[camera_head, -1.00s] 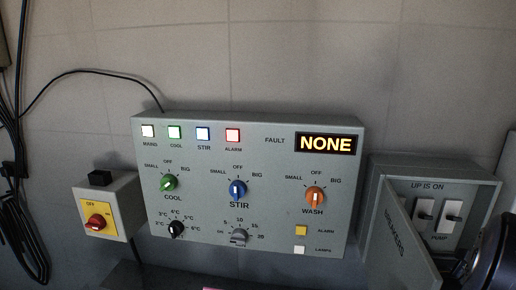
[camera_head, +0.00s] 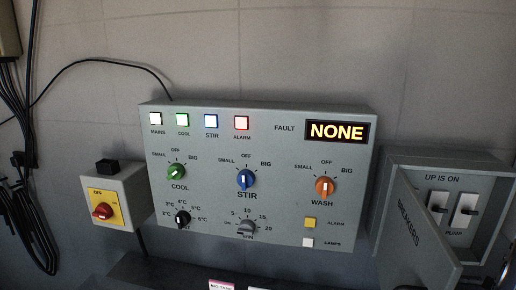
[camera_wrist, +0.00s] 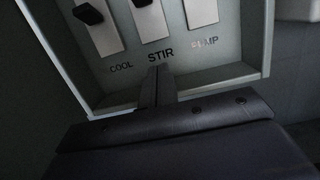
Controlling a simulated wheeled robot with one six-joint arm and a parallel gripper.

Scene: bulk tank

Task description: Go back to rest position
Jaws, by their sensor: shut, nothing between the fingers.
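My gripper (camera_wrist: 158,86) shows in the wrist view as a narrow dark pair of fingers, shut and empty. It points at the lower part of the open breaker box (camera_wrist: 240,40), just below the STIR label. I cannot tell whether the fingertips touch the box. In the head view, only a dark piece of my arm shows at the lower right edge, and the fingers are out of sight.
The grey control panel (camera_head: 290,190) on the wall reads NONE on its fault display (camera_head: 337,132). The breaker box (camera_head: 480,165) stands to its right, its door (camera_head: 415,235) hanging open. A yellow-faced switch box (camera_head: 125,190) is at left.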

